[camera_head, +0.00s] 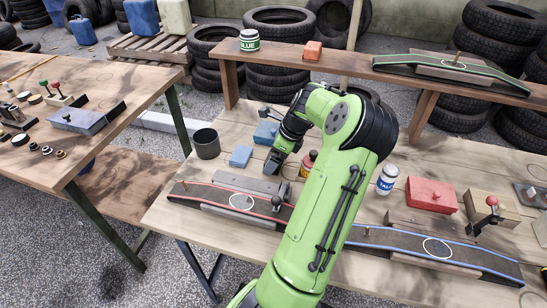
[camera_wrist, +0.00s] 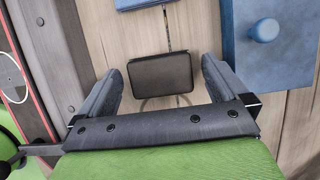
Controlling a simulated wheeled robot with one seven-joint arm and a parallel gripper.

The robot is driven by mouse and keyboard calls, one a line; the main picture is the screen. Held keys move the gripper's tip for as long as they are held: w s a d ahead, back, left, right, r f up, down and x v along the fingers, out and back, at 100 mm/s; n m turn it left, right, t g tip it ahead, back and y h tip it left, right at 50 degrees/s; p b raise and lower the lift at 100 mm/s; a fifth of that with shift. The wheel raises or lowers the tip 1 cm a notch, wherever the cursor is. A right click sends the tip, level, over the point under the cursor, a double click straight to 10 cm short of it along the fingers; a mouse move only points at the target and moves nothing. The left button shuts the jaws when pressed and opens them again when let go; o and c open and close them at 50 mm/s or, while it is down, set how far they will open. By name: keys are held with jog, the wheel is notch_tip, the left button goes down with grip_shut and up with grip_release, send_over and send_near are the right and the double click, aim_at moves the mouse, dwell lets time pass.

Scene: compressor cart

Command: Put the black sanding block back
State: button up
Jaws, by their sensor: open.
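The black sanding block (camera_wrist: 160,74) shows in the wrist view as a dark rounded rectangle over the wooden bench top. It is between the two fingers of my gripper (camera_wrist: 161,70), with a visible gap on each side. The gripper is open and points down at the bench. In the head view, my gripper (camera_head: 273,165) is low over the middle of the near bench, and I cannot make out the black block there. A thin drawn ring (camera_wrist: 150,104) shows partly beside the block, and part of it is hidden by the block and gripper.
A blue lidded box with a knob (camera_wrist: 266,32) lies close right of the fingers in the wrist view. A small blue block (camera_head: 241,156) and dark cup (camera_head: 207,143) stand left of the gripper. A red-edged strip (camera_head: 221,200) lies in front; an orange-capped bottle (camera_head: 308,163) is right.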

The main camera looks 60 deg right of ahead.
jog(key=a+p+v, duration=0.1)
jog(key=p+v, duration=0.3)
jog(key=v, duration=0.7)
jog(key=w+a+r+n+g+h, duration=0.1)
jog(key=w+a+r+n+g, duration=0.15)
jog(key=w+a+n, duration=0.6)
jog(key=w+a+r+n+g+h, duration=0.1)
jog(key=w+a+r+n, duration=0.4)
jog(key=a, duration=0.6)
jog(key=s+a+n+t, duration=0.1)
jog(key=s+a+n, duration=0.3)
jog(key=a+n, duration=0.3)
jog(key=s+a+r+n+t, duration=0.1)
jog(key=s+a+n+t, duration=0.1)
jog(key=a+n, duration=0.4)
jog(key=s+a+n+t+y, duration=0.1)
jog(key=s+a+n, duration=0.4)
jog(key=a+n, duration=0.2)
jog(key=shift+s+a+r+n, duration=0.3)
jog(key=shift+a+n, duration=0.05)
jog(key=shift+a, duration=0.4)
jog(key=shift+s+t, duration=0.1)
jog(key=shift+t, duration=0.15)
